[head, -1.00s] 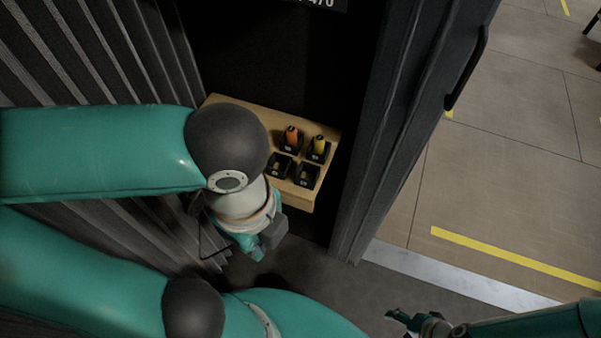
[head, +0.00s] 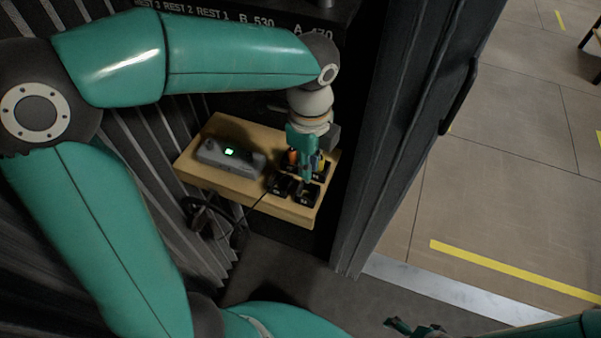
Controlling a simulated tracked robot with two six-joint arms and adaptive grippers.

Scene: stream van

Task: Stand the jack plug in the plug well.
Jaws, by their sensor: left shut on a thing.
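My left gripper (head: 305,174) points down over the small black wells on the wooden shelf. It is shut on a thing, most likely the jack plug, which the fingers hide. Two front wells show, one at left (head: 280,187) and one at right (head: 304,196); I cannot tell which is the plug well. The fingertips are low, close to the wells; whether they or the plug touch one is too small to tell. My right gripper (head: 402,327) is at the bottom edge, away from the shelf, and its jaws are unclear.
An orange piece (head: 292,157) stands in a back well, partly behind my gripper. A grey box with a green display (head: 228,154) sits on the wooden shelf (head: 236,187). A black cable (head: 257,202) runs at the shelf front. A dark door frame (head: 385,150) stands close on the right.

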